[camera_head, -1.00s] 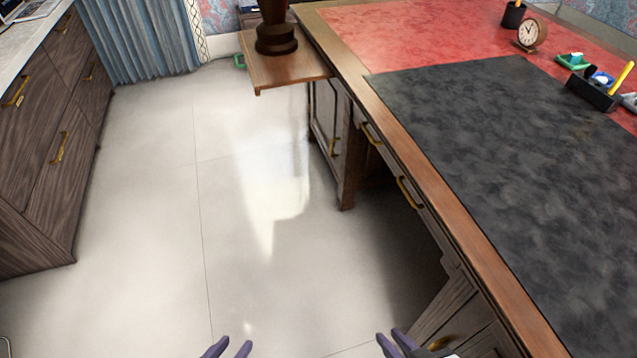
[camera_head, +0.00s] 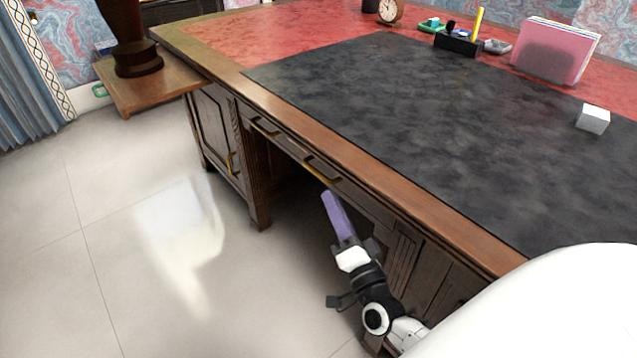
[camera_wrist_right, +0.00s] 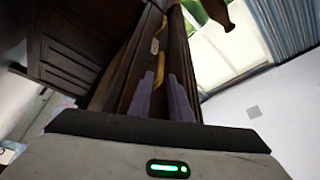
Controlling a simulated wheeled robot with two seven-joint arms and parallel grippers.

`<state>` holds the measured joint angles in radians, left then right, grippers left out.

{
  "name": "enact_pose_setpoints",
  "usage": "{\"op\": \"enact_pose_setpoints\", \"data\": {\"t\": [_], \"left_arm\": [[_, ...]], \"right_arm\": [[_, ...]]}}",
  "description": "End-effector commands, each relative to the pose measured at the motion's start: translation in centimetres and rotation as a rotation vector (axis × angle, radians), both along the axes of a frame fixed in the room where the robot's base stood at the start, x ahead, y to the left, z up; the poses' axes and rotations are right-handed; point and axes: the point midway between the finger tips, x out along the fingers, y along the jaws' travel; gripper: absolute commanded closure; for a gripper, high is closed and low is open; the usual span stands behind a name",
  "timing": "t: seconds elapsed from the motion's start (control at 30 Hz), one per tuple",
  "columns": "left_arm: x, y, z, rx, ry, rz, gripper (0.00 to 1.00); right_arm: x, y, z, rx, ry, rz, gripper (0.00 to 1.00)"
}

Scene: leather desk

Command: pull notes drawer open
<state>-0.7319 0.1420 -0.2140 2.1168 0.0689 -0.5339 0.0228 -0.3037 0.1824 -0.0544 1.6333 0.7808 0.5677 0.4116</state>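Two shallow drawers under the desk's front edge show brass handles. The farther handle (camera_head: 265,128) and the nearer handle (camera_head: 322,168) both sit on closed-looking fronts. I cannot tell by label which is the notes drawer. My right gripper (camera_head: 334,214) has purple fingers and stands just below and in front of the nearer handle, apparently apart from it. In the right wrist view the gripper (camera_wrist_right: 165,98) has its two fingers apart with nothing seen held between them. Brass handles (camera_wrist_right: 156,46) show beyond the fingertips. My left gripper is out of view.
The wooden desk (camera_head: 350,150) has a black mat (camera_head: 400,110) and a red top. A pulled-out side board (camera_head: 175,92) holds a dark trophy-like base (camera_head: 138,62). A cabinet door (camera_head: 215,130) stands left of the knee space. The floor at left is clear.

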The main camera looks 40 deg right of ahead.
Motion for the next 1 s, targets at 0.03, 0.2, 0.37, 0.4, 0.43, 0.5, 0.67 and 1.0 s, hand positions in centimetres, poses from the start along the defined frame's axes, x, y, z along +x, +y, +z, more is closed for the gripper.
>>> {"op": "enact_pose_setpoints", "data": {"t": [0.03, 0.2, 0.37, 0.4, 0.43, 0.5, 0.67, 1.0], "left_arm": [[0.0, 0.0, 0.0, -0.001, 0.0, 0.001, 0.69], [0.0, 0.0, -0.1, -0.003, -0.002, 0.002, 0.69], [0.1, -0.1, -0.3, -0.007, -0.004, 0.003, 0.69], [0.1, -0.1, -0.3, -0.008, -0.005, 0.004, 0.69], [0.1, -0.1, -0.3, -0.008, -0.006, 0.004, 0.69], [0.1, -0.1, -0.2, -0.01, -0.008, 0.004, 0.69], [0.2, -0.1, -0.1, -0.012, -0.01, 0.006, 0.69], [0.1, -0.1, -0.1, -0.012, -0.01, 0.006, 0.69]], "right_arm": [[0.8, -0.2, 0.4, -0.002, -0.003, 0.0, 0.82], [3.9, -1.0, 1.1, -0.004, -0.003, 0.001, 0.82], [6.5, -1.6, 1.6, -0.005, 0.001, 0.002, 0.82], [7.0, -1.7, 1.7, -0.005, 0.001, 0.002, 0.82], [7.3, -1.8, 1.8, -0.005, 0.001, 0.002, 0.82], [7.9, -2.0, 1.9, -0.005, 0.003, 0.003, 0.82], [8.6, -2.1, 2.1, -0.005, 0.003, 0.003, 0.82], [8.6, -2.1, 2.1, -0.005, 0.003, 0.004, 1.0]]}}
